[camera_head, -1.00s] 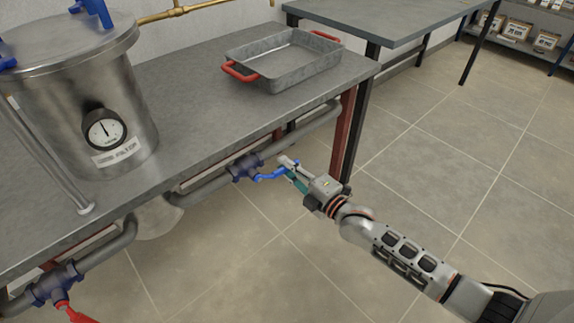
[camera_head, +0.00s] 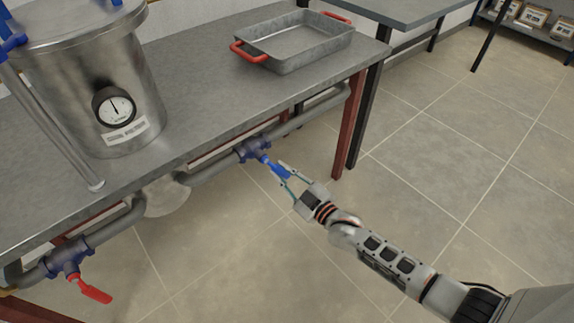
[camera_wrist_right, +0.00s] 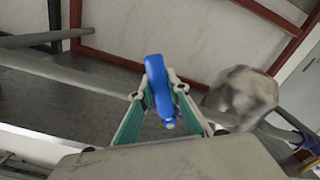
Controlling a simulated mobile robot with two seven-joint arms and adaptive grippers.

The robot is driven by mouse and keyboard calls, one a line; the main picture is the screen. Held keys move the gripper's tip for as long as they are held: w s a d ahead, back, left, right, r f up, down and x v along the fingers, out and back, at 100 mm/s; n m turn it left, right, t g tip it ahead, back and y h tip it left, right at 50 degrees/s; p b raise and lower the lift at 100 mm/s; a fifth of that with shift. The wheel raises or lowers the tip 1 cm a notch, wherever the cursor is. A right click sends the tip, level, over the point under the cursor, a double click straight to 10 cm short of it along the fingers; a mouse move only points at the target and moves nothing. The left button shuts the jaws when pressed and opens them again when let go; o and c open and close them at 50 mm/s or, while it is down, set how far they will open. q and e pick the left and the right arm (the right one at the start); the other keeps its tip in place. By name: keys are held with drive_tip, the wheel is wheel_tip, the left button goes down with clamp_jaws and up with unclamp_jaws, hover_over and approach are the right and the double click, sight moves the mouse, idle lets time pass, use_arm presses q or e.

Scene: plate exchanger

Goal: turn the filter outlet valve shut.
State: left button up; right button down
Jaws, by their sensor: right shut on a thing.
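The blue-handled valve (camera_head: 254,149) sits in the grey pipe under the front edge of the bench. Its blue lever (camera_head: 274,167) points out from the pipe toward the lower right, roughly across the pipe. My right gripper (camera_head: 285,174) is shut on the lever near its free end. In the right wrist view the blue lever (camera_wrist_right: 157,85) stands between the two fingers (camera_wrist_right: 158,92). A second valve (camera_head: 67,258) with a red lever (camera_head: 95,292) is on the pipe at the lower left. My left gripper is not in view.
A steel vessel with a dial gauge (camera_head: 115,106) and a metal tray with red handles (camera_head: 285,58) stand on the bench (camera_head: 200,120). A dark red bench leg (camera_head: 348,125) is close behind my right gripper. The tiled floor (camera_head: 440,140) to the right is clear.

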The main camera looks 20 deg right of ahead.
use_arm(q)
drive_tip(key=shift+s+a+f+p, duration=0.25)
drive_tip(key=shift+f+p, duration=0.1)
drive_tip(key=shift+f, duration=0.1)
use_arm(e)
drive_tip(key=shift+s+a+f+m, duration=0.3)
drive_tip(key=shift+a+m, duration=0.45)
drive_tip(key=shift+m, duration=0.3)
drive_tip(key=shift+s+a+f+m, duration=0.25)
drive_tip(key=shift+a+m, duration=0.5)
drive_tip(key=shift+m, duration=0.35)
drive_tip(key=shift+s+a+f+m, duration=0.2)
drive_tip(key=shift+s+a+m, duration=0.1)
drive_tip(key=shift+a+m, duration=0.6)
drive_tip(key=shift+d, duration=0.15)
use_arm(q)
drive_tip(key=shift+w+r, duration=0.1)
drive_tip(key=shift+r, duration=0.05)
use_arm(e)
drive_tip(key=c, duration=1.9)
unclamp_jaws()
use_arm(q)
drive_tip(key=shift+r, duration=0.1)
